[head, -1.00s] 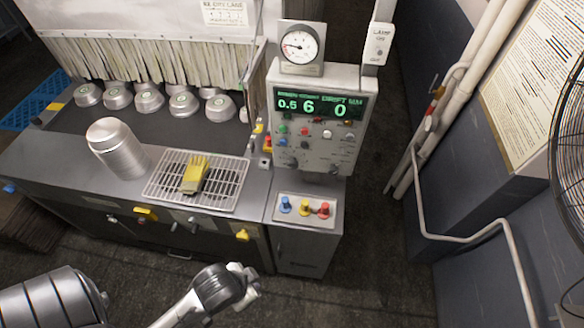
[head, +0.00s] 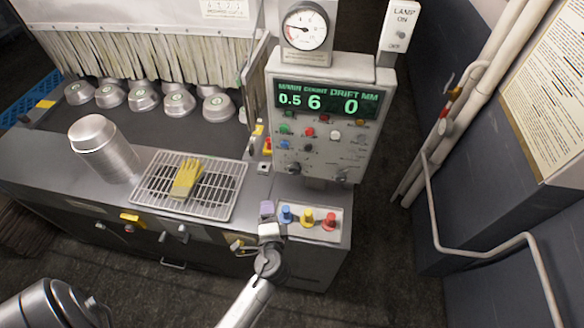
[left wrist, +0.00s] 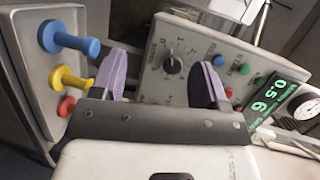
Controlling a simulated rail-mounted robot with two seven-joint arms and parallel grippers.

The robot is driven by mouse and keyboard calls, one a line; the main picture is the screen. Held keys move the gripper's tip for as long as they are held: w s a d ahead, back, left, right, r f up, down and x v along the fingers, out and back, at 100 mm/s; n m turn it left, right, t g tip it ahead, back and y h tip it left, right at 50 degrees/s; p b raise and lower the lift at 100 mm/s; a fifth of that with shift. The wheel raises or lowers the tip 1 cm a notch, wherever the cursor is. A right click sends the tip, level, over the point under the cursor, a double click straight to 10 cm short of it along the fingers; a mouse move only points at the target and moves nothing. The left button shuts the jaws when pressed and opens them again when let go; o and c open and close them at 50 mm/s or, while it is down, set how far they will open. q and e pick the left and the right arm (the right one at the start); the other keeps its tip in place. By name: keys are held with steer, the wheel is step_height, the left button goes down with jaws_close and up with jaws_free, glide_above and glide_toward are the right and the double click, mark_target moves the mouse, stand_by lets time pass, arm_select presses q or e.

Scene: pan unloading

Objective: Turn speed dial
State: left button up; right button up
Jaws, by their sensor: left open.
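The control panel (head: 318,135) stands at the right end of the machine, with a green display reading 0.5, 6 and 0. A black dial (left wrist: 173,65) with a light pointer mark sits on it in the left wrist view. It appears as a small dark knob (head: 293,167) low on the panel in the head view. My left gripper (head: 267,212) is open and empty, below the panel beside the coloured levers. In the left wrist view its purple fingers (left wrist: 162,80) stand apart, with the dial beyond the gap, not touched. My right gripper is out of view.
Blue, yellow and red knobs (head: 308,219) stand on a small plate close to my left gripper. A yellow glove (head: 186,180) lies on a wire rack (head: 213,205). A round gauge (head: 306,27) tops the panel. Pipes (head: 440,130) run along the right wall.

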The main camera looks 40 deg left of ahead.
mark_target(294, 173)
arm_select(q)
steer(key=w+d+r+m+t+h, duration=0.25)
steer(key=w+d+m+t, duration=0.2)
steer(key=m, duration=0.45)
steer(key=x, duration=0.3)
steer(key=p+x, duration=0.1)
steer(key=x, duration=0.3)
steer(key=a+p+x, duration=0.1)
steer(key=x, duration=0.3)
steer(key=shift+s+a+r, duration=0.1)
steer(key=shift+x, duration=0.9)
